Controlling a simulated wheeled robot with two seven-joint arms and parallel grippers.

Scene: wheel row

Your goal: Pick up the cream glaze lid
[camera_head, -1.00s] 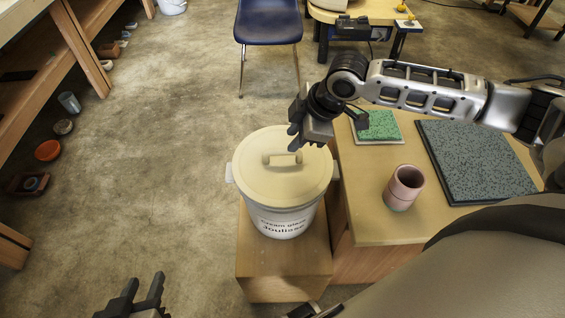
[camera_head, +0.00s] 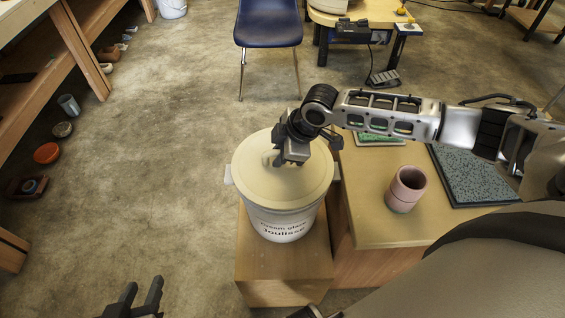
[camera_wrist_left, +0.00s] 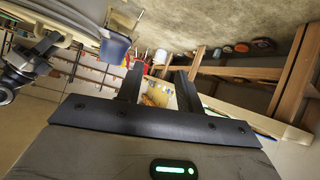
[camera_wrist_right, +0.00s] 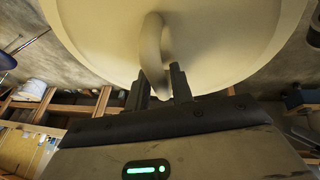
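The cream lid (camera_head: 258,182) sits flat on the white glaze bucket (camera_head: 285,222), which stands on a wooden block. My right gripper (camera_head: 288,162) is over the lid at its handle and hides most of the handle in the head view. In the right wrist view the curved handle (camera_wrist_right: 152,45) runs down between the two fingers (camera_wrist_right: 160,85), which are apart; firm contact cannot be made out. My left gripper (camera_head: 138,300) is open and empty at the bottom edge of the head view, away from the bucket. It also shows in the left wrist view (camera_wrist_left: 160,88).
A wooden table (camera_head: 360,215) stands right beside the bucket, with a pink cup (camera_head: 406,190), a green tile (camera_head: 380,138) and a dark speckled slab (camera_head: 470,175). A blue chair (camera_head: 268,28) stands behind.

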